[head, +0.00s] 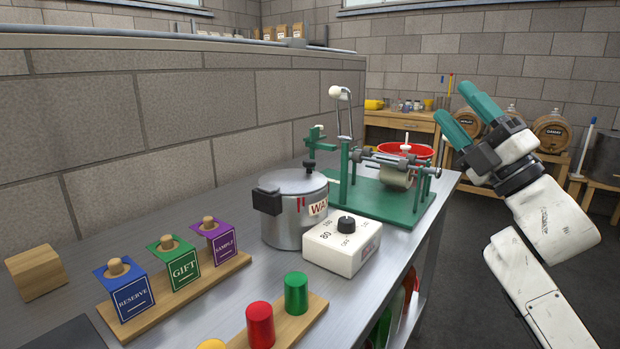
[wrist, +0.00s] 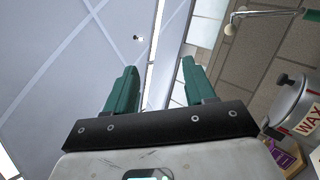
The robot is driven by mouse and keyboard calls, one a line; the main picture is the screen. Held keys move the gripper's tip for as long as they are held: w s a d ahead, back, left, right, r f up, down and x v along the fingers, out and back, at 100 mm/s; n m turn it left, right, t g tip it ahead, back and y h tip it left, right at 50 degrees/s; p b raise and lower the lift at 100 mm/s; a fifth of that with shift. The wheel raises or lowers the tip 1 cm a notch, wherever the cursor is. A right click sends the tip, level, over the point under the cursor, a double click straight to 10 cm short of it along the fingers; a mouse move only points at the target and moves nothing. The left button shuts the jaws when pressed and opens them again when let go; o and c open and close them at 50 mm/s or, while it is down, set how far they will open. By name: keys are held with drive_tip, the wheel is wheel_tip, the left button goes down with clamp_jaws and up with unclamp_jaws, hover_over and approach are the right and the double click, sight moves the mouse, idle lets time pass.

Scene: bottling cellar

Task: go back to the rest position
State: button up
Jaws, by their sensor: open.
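My gripper (head: 468,112) is raised in the air at the right of the head view, beyond the bench's right edge. Its two green fingers are apart with nothing between them. In the wrist view my gripper (wrist: 153,82) points up toward the ceiling, its fingers spread and empty. My white arm shows below it in the head view. No held thing is visible.
The metal bench (head: 200,326) holds a wax pot (head: 285,208), a white dial box (head: 342,243), a green-based machine (head: 372,200), a rack with RESERVE, GIFT and SAMPLE labels (head: 185,268), and a wooden block (head: 37,272). Barrels (head: 553,132) stand behind.

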drive_tip(key=d+f+m+h, duration=0.3)
drive_tip(key=f+m+h, duration=1.2)
drive_tip(key=f+m, duration=0.5)
drive_tip(key=s+f+m+g+h, duration=0.1)
drive_tip(key=s+f+m+g, duration=0.35)
drive_tip(key=f, duration=0.85)
drive_tip(key=s+f+m+g, duration=0.1)
drive_tip(key=s+f+g, duration=0.55)
drive_tip(key=f, duration=0.65)
drive_tip(key=s+f+m+g, duration=0.1)
drive_tip(key=s+f+g, duration=0.3)
drive_tip(key=s, duration=0.7)
drive_tip(key=s+d+f+m+g, duration=0.15)
drive_tip(key=s+f, duration=0.35)
drive_tip(key=s, duration=0.6)
drive_tip(key=s+f+g, duration=0.4)
drive_tip(key=s+f, duration=0.1)
drive_tip(key=s, duration=0.6)
wheel_tip(320, 180, up, 20)
drive_tip(key=w+p, duration=0.1)
drive_tip(key=p, duration=1.8)
drive_tip(key=shift+w+a+t+p, duration=0.2)
drive_tip(key=shift+t+p, duration=0.1)
drive_tip(key=shift+t, duration=0.05)
drive_tip(key=shift+f, duration=0.15)
